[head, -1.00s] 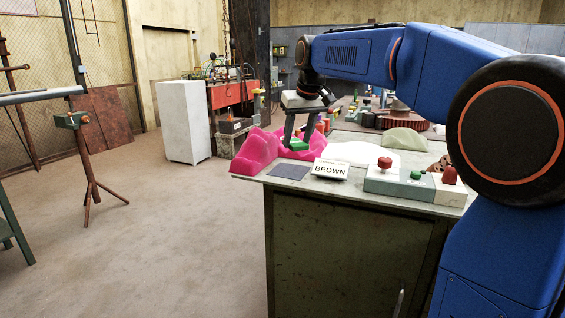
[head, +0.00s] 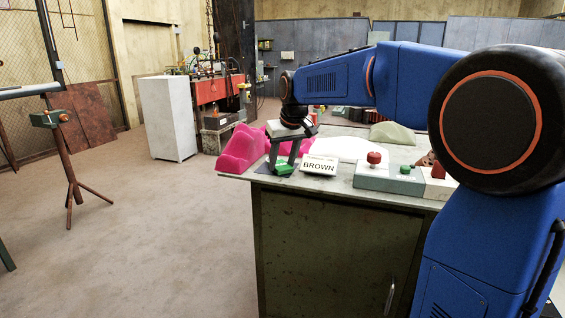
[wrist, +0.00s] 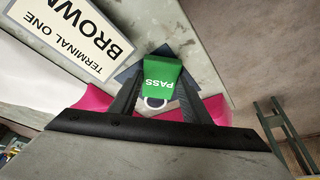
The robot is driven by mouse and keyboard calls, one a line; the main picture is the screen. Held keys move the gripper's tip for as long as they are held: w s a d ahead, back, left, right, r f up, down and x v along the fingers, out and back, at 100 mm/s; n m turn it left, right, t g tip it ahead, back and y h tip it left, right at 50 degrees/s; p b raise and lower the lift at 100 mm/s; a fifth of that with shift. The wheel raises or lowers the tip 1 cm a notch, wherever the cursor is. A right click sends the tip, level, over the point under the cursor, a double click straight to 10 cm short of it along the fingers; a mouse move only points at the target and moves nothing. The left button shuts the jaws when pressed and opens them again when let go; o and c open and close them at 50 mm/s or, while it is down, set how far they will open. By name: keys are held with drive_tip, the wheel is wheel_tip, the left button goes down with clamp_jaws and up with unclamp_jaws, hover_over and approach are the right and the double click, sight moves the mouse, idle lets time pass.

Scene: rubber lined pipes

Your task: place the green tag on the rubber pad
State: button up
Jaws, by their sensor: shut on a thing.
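My gripper (head: 283,160) is shut on the green tag (head: 283,168), near the front left edge of the bench. In the wrist view the tag (wrist: 162,78) reads "PASS" and sits between the two dark fingers, with a ring-like part below it. The dark rubber pad (head: 264,169) lies flat on the bench under and beside the tag. In the wrist view the pad (wrist: 127,74) shows on both sides of the tag, which covers much of it. I cannot tell whether the tag touches the pad.
A pink lumpy form (head: 240,150) is behind and left. A control box (head: 390,178) with red and green knobs is further right. The bench's front edge is close.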

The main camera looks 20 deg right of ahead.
drive_tip(key=shift+f, duration=0.2)
drive_tip(key=o, duration=1)
drive_tip(key=shift+o, duration=0.2)
drive_tip(key=v, duration=1.2)
drive_tip(key=shift+s+d, duration=0.1)
drive_tip(key=s+d+f, duration=0.1)
drive_tip(key=s+f, duration=0.7)
drive_tip(key=s, duration=0.3)
drive_tip(key=s+d+f+m, duration=0.1)
drive_tip(key=s+f, duration=0.8)
drive_tip(key=s, duration=0.3)
drive_tip(key=s+d+f, duration=0.2)
drive_tip(key=s+f, duration=0.6)
drive_tip(key=s, duration=0.4)
drive_tip(key=shift+f+m+h, duration=0.2)
drive_tip(key=shift+m+h, duration=0.1)
drive_tip(key=shift+m, duration=0.1)
